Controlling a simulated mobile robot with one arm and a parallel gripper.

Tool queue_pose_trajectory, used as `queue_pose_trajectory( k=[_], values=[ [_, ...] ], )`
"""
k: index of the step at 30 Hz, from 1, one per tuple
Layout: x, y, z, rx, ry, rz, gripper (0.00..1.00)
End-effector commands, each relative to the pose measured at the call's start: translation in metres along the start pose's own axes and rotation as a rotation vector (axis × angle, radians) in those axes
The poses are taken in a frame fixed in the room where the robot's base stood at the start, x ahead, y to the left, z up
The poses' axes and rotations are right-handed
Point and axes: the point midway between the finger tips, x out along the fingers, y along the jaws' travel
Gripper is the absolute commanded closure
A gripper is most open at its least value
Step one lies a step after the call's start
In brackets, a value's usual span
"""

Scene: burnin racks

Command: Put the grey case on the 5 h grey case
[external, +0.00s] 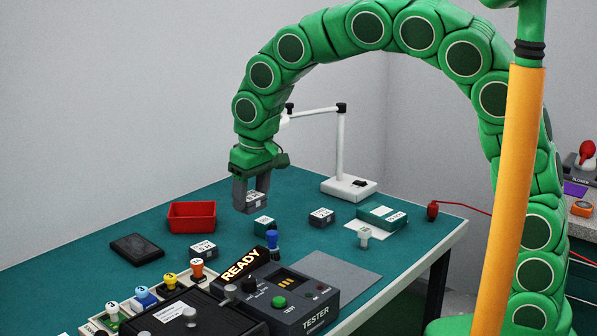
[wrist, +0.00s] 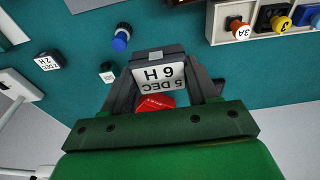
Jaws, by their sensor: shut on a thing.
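My gripper (external: 252,188) is shut on a grey case (external: 250,206) and holds it in the air above the green table. In the wrist view the held case (wrist: 158,74) has a white label reading 5 DEC and 6 H. A grey case (external: 204,250) with a white label lies on the table below and left of it; its print is too small to read. Another grey case (external: 321,217) stands to the right; in the wrist view its label (wrist: 47,62) reads 2 H. I cannot make out a 5 h label.
A small green case (external: 264,226) is near the blue-topped stamp (external: 272,240). A red tray (external: 192,217), a black pad (external: 137,249) and a white lamp stand (external: 348,187) surround the area. The tester (external: 300,300) and its READY sign (external: 241,265) are in front.

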Motion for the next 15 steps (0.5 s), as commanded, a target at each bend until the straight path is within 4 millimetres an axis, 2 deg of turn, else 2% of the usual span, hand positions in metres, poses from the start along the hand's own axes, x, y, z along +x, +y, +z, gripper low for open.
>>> queue_pose_trajectory(
  k=[15],
  values=[
    [0.029,-0.011,-0.047,-0.001,0.002,-0.001,0.73]
  ],
)
